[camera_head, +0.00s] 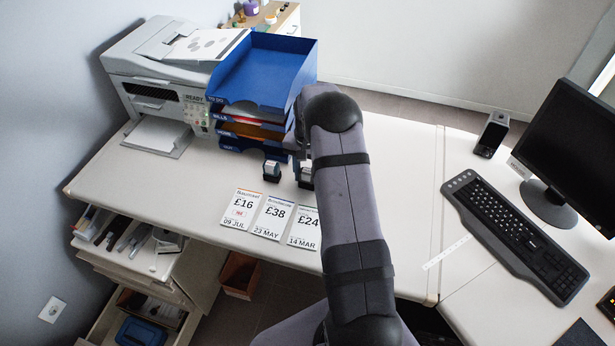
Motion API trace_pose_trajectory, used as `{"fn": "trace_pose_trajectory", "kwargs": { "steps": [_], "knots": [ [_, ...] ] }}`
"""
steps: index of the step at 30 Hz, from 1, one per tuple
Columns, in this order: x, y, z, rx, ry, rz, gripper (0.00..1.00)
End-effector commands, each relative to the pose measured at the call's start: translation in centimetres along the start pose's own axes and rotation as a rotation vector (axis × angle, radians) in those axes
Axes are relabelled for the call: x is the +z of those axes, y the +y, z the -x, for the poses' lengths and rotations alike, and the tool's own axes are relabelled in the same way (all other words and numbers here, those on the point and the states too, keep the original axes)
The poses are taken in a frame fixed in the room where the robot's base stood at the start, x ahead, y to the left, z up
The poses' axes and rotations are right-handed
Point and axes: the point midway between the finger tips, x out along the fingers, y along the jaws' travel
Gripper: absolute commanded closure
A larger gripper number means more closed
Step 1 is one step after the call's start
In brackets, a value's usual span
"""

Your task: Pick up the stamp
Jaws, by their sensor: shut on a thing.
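Two small dark stamps with pale parts are near the front of the blue tray stack. The left stamp (272,168) stands on the desk, clear of my gripper. The right stamp (306,174) is directly below my gripper (299,156), partly hidden by my arm. My gripper is shut on this right stamp. The fingertips are small and partly hidden, and I cannot tell whether the stamp touches the desk.
Blue stacked trays (262,75) stand behind my gripper, with a printer (165,85) to their left. Several price cards (272,218) lie in front of the stamps. A keyboard (515,240) and monitor (570,135) are at the right. Drawers (150,262) hang open at lower left.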

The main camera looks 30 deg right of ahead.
Motion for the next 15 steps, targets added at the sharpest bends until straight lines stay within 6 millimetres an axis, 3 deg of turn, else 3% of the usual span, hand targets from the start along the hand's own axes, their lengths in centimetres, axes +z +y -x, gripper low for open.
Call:
{"fn": "trace_pose_trajectory", "kwargs": {
  "steps": [5, 15],
  "knots": [
    [-0.1, -0.1, 1.4, -0.002, 0.004, 0.000, 0.83],
    [-0.1, 0.0, 6.8, -0.002, 0.003, 0.000, 0.83]
  ]
}}
